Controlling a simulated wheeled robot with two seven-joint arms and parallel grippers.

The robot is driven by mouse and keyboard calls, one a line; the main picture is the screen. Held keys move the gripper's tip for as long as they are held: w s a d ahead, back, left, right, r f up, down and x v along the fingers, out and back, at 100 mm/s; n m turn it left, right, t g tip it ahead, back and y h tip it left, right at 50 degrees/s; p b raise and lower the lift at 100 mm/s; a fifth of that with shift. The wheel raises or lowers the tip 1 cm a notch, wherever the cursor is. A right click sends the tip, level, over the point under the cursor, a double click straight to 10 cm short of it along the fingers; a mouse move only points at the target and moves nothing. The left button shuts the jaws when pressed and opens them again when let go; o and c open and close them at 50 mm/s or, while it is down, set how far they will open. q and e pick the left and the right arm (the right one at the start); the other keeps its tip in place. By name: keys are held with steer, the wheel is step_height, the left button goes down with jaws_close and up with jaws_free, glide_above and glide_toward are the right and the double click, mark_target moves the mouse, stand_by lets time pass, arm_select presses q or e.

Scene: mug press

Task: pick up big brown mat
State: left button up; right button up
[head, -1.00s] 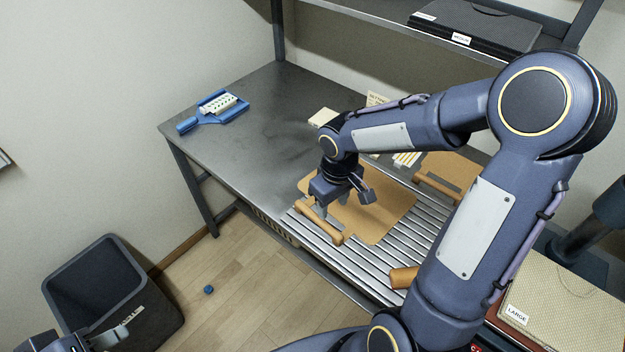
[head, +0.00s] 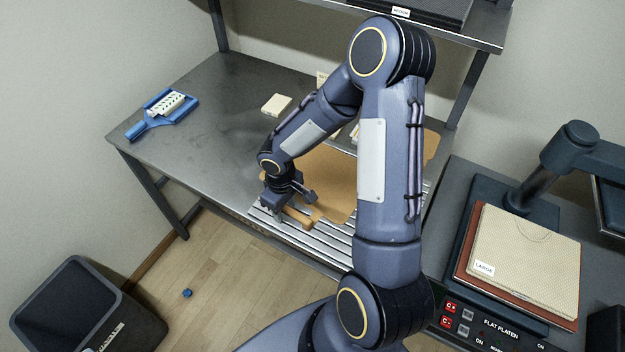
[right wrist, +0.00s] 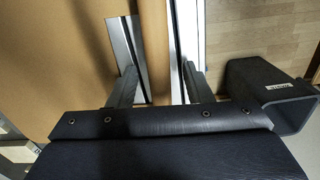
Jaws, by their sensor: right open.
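The big brown mat (head: 335,172) lies flat on the slatted metal rack, partly hidden behind my right arm. A rounded tan bar (head: 298,217) runs along its front-left edge. My right gripper (head: 292,204) is over this bar with its jaws open. In the right wrist view, the brown mat (right wrist: 50,60) fills the left side. The tan bar (right wrist: 156,50) passes between the two spread fingers of my right gripper (right wrist: 160,88), with gaps visible beside it. My left gripper is not in view.
A blue tray (head: 163,110) lies on the left of the grey table (head: 215,105). A dark bin (head: 75,300) and a small blue object (head: 187,293) are on the floor. A press with a pad labelled LARGE (head: 520,255) stands at the right.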

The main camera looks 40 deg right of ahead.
jaws_close()
steer(key=shift+r, duration=0.2)
